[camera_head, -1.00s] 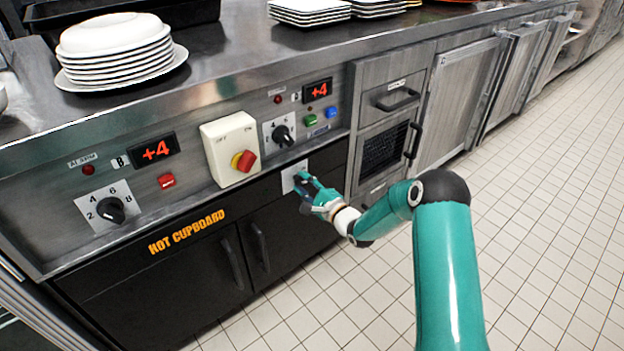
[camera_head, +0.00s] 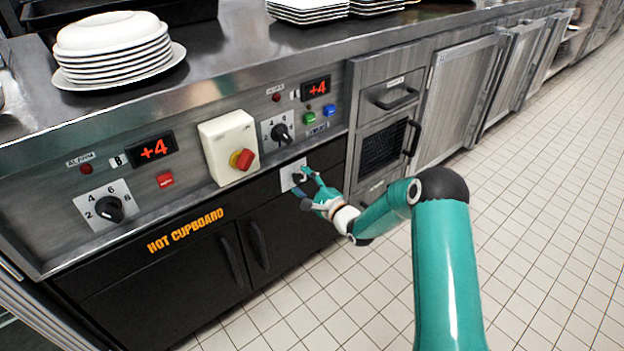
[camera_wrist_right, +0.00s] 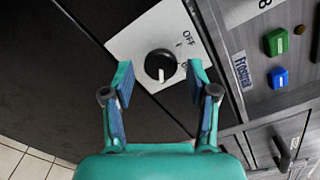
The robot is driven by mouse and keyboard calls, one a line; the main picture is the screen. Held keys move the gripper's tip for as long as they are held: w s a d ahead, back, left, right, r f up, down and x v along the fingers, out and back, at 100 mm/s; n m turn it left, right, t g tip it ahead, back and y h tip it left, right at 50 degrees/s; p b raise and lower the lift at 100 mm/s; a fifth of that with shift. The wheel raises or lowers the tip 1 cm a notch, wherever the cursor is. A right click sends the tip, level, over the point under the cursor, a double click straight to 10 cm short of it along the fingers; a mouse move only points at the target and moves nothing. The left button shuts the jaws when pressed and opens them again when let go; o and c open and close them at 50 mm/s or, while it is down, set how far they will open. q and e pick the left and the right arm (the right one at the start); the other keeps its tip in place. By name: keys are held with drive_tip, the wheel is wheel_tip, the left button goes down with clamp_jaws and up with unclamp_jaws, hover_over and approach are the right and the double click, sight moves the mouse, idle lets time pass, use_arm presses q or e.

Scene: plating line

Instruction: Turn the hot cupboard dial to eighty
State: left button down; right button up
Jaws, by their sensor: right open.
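The dial on the black hot cupboard front (camera_head: 190,275) is a round black knob on a white plate (camera_head: 287,178). In the right wrist view the dial (camera_wrist_right: 160,65) shows a white pointer mark toward the picture's bottom, and OFF is printed on its plate. My right gripper (camera_head: 306,182) is at this plate and partly hides the dial in the head view. In the right wrist view the gripper (camera_wrist_right: 160,78) is open, with one finger to each side of the dial and visible gaps between. My left gripper is not in view.
The steel panel above carries another dial (camera_head: 283,133), a red rotary switch (camera_head: 243,160) on a cream box, a left dial (camera_head: 110,209) and red +4 displays (camera_head: 155,149). Stacked white plates (camera_head: 115,50) stand on the counter. The tiled floor (camera_head: 540,230) at right is clear.

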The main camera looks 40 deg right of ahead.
drive_tip(key=s, duration=1.2)
drive_tip(key=shift+d, duration=0.45)
drive_tip(key=shift+w+a, duration=0.1)
